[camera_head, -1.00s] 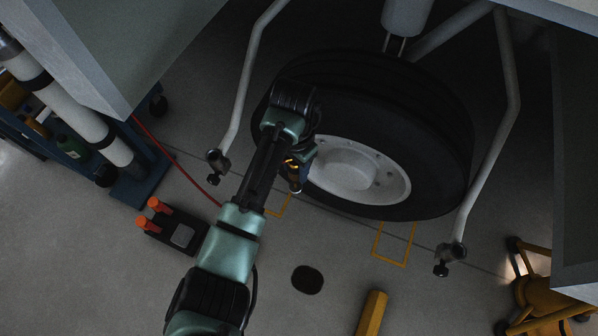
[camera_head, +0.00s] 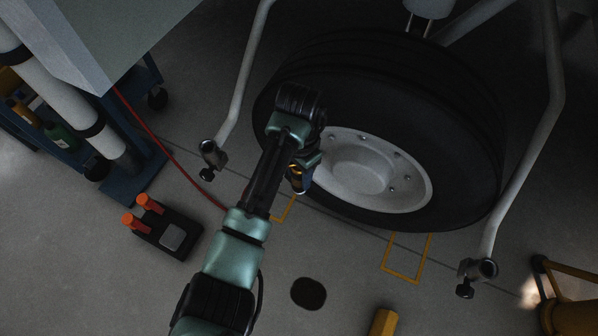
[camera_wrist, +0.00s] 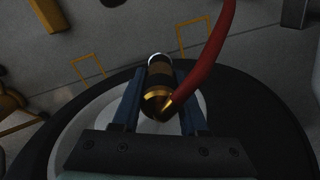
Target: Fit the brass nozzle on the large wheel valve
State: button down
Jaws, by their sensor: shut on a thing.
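The large wheel, a black tyre (camera_head: 450,110) around a pale grey hub (camera_head: 365,170), stands right of my arm in the head view. Its hub also shows behind my gripper in the wrist view (camera_wrist: 88,125). I cannot make out the valve. My gripper (camera_wrist: 160,80) is shut on the brass nozzle (camera_wrist: 157,100), a dark cylinder with brass bands, between its blue fingers. A red hose (camera_wrist: 207,65) joins the nozzle. In the head view my gripper (camera_head: 300,182) is in front of the hub's left edge, mostly hidden by my wrist.
The red hose (camera_head: 150,135) runs from a blue cart (camera_head: 135,180) at the left. A black box with orange handles (camera_head: 165,228) lies on the floor. Pale struts (camera_head: 240,85) (camera_head: 535,150) stand either side of the wheel. A yellow stand (camera_head: 570,315) is at the lower right.

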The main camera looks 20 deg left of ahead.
jog(key=shift+f+b, duration=0.6)
jog(key=shift+f, duration=0.25)
jog(key=shift+r+p, duration=0.1)
jog(key=shift+p, duration=0.95)
dwell(0.4)
jog(key=shift+f, duration=0.65)
dwell(0.3)
jog(key=c, duration=0.7)
grip_release()
notch_tip(320, 180, up, 11)
jog(key=p, duration=1.2)
